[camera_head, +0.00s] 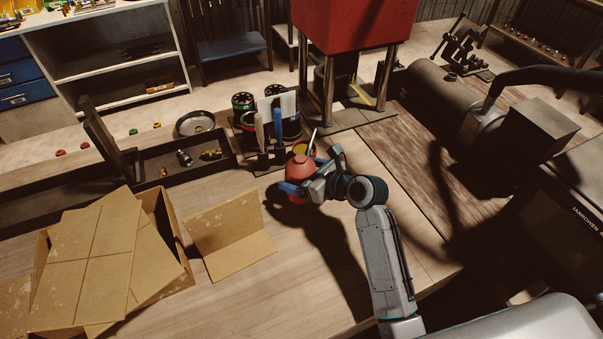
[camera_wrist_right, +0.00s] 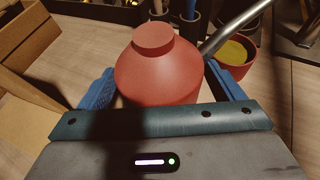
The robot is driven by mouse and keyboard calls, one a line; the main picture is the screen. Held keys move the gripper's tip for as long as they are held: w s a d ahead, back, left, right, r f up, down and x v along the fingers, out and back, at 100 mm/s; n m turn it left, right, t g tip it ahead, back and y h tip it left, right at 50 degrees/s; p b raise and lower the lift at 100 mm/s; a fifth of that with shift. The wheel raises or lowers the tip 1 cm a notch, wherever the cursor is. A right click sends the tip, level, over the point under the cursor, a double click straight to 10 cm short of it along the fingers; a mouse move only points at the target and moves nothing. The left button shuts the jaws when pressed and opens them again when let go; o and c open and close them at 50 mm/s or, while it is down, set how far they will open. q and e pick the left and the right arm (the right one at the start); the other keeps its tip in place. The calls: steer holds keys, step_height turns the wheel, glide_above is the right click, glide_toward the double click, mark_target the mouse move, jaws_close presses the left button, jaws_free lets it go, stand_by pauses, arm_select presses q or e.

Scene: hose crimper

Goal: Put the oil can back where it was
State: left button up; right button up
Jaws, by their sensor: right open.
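The red oil can (camera_head: 299,169) stands on the wooden workbench, with a rounded body and a short cap on top. It fills the middle of the right wrist view (camera_wrist_right: 160,75). My right gripper (camera_head: 304,180) is open around it, with one blue finger on each side of the can; its lower part is hidden by the gripper. I cannot tell whether the fingers touch it. A thin metal rod (camera_wrist_right: 234,27) slants up just right of the can. My left gripper is not in view.
A small reddish pot with yellow contents (camera_wrist_right: 236,57) stands close behind the can. A tool holder with blue and pale handles (camera_head: 279,130) is behind it. An open cardboard box (camera_head: 168,240) is at the left. A red machine on metal posts (camera_head: 352,22) stands behind.

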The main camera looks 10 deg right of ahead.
steer(key=shift+r, duration=0.1)
steer(key=shift+s+d, duration=0.25)
steer(key=shift+d, duration=0.05)
steer(key=b+v, duration=0.2)
steer(key=v, duration=0.9)
steer(key=shift+r, duration=0.15)
steer(key=shift+s+r, duration=0.1)
